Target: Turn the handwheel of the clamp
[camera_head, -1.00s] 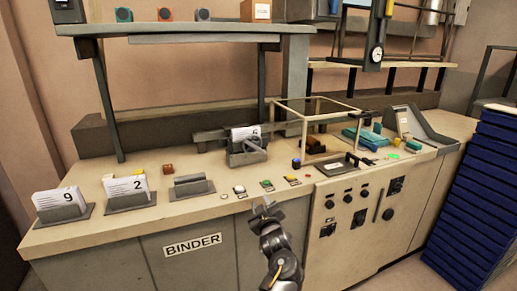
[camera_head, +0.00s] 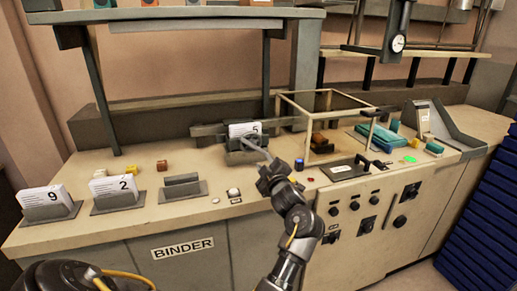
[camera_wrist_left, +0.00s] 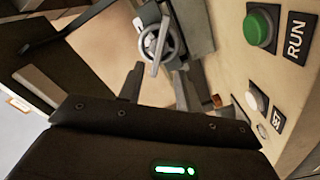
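The clamp (camera_head: 236,158) stands on the bench below the shelf, with a white card marked 5 (camera_head: 243,130) upright in it. Its grey handwheel (camera_wrist_left: 155,42) shows clearly in the left wrist view, at the top centre, with a pale bar pointing toward me. In the head view my gripper partly covers the wheel. My left gripper (camera_head: 268,168) is just in front of the clamp. In the left wrist view its two fingers (camera_wrist_left: 157,80) stand apart with the wheel's bar beyond and between them; I cannot tell whether they touch it. My right gripper is not in view.
Cards marked 9 (camera_head: 45,197) and 2 (camera_head: 115,185) stand in holders at the left, beside an empty holder (camera_head: 182,188). A green RUN button (camera_wrist_left: 262,25) lies beside my gripper. A frame cage (camera_head: 330,100) stands right of the clamp. The shelf (camera_head: 170,14) hangs above.

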